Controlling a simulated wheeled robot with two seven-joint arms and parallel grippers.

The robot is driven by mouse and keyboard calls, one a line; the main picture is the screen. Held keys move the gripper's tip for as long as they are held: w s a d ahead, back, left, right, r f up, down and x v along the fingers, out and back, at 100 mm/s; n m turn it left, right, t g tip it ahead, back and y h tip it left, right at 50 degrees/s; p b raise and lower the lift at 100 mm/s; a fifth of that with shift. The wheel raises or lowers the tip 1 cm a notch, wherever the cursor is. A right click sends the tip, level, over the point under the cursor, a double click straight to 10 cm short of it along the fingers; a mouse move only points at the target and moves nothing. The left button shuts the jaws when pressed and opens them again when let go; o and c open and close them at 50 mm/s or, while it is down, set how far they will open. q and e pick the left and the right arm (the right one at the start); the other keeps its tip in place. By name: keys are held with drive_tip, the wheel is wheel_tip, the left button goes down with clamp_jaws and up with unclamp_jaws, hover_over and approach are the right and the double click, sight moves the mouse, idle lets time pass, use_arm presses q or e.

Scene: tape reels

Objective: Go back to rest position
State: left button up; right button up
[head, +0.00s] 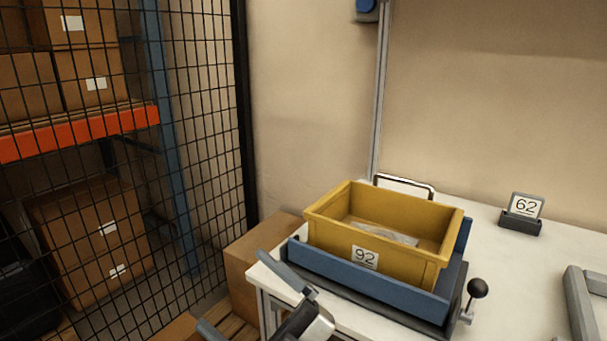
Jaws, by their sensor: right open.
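My right gripper (232,290) is at the bottom edge, by the table's front left corner. Its two grey fingers are spread apart with nothing seen between them. Part of the gripper is cut off by the picture's edge. My left gripper is not in view. A yellow bin (330,232) with a "92" label sits in a blue tray (375,279) on the white table, behind and to the right of my right gripper. A pale, flat item (388,235) lies in the bin; I cannot tell exactly what it is.
A black-knobbed lever (477,289) stands at the tray's right. A "62" sign (522,208) and a grey frame (580,305) are on the table's right part. Cardboard boxes (250,258) stand beside the table's left side. A black mesh fence (200,120) closes off shelving at left.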

drive_tip(key=d+f+m+t+h, duration=0.6)
drive_tip(key=d+f+m+h, duration=0.75)
drive_tip(key=f+m, duration=0.2)
drive_tip(key=s+d+f+m+g+h, duration=0.2)
drive_tip(key=s+d+f+g, duration=0.1)
drive_tip(key=f, duration=0.4)
drive_tip(key=s+d+f+m+g+h, duration=0.2)
drive_tip(key=s+d+f+g+h, duration=0.1)
drive_tip(key=s+d+f, duration=0.2)
wheel_tip(320, 180, down, 2)
drive_tip(key=shift+s+d+f, duration=0.1)
drive_tip(key=shift+s+d, duration=0.2)
drive_tip(key=shift+s, duration=0.9)
drive_tip(key=shift+m, duration=0.25)
